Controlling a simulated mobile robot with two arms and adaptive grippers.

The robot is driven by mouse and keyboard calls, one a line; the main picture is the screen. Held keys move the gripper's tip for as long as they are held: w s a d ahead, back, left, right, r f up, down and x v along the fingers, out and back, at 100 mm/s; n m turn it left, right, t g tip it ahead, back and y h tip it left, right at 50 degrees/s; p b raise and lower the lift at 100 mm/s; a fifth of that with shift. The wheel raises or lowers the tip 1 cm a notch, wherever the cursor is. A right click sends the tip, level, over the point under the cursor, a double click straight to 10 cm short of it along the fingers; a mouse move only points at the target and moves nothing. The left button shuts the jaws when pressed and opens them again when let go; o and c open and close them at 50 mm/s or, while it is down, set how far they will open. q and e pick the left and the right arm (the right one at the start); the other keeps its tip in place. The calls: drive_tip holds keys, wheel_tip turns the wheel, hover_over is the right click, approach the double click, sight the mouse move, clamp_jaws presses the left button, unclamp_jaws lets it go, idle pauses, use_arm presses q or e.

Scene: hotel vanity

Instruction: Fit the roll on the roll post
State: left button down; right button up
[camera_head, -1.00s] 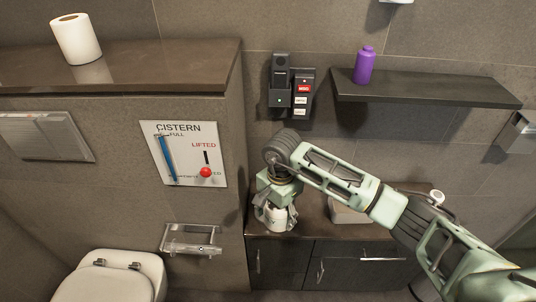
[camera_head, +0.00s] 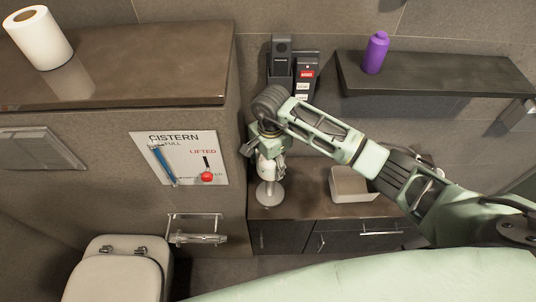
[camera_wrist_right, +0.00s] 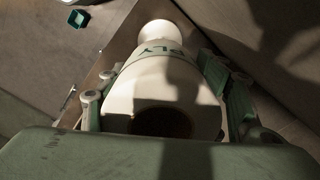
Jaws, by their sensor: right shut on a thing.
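My right gripper (camera_head: 269,155) is shut on a white roll (camera_head: 269,168), with its jaws on either side of it. In the right wrist view the roll (camera_wrist_right: 150,88) shows a dark round opening at its near end and a green band with "PLY". A pale round base (camera_head: 270,194) sits on the counter just below the roll, and a pale round shape also shows beyond the roll in the wrist view (camera_wrist_right: 163,32). I cannot tell whether the roll touches this base or whether it belongs to the post. My left gripper is not in view.
A metal wall holder (camera_head: 195,238) is left of the counter (camera_head: 310,207). A pale box (camera_head: 351,186) stands right of the roll. Another white roll (camera_head: 40,40) stands on the upper left ledge. A purple bottle (camera_head: 375,53) stands on the dark shelf (camera_head: 440,88).

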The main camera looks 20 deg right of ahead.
sight(270, 187)
drive_tip(key=shift+f+b, duration=1.05)
drive_tip(key=shift+f, duration=0.75)
drive_tip(key=shift+f+b, duration=5.5)
drive_tip(key=shift+f, duration=0.5)
drive_tip(key=o, duration=1.3)
drive_tip(key=shift+c, duration=0.2)
wheel_tip(270, 187, up, 11)
drive_tip(key=shift+f, duration=0.2)
drive_tip(key=shift+r, duration=0.7)
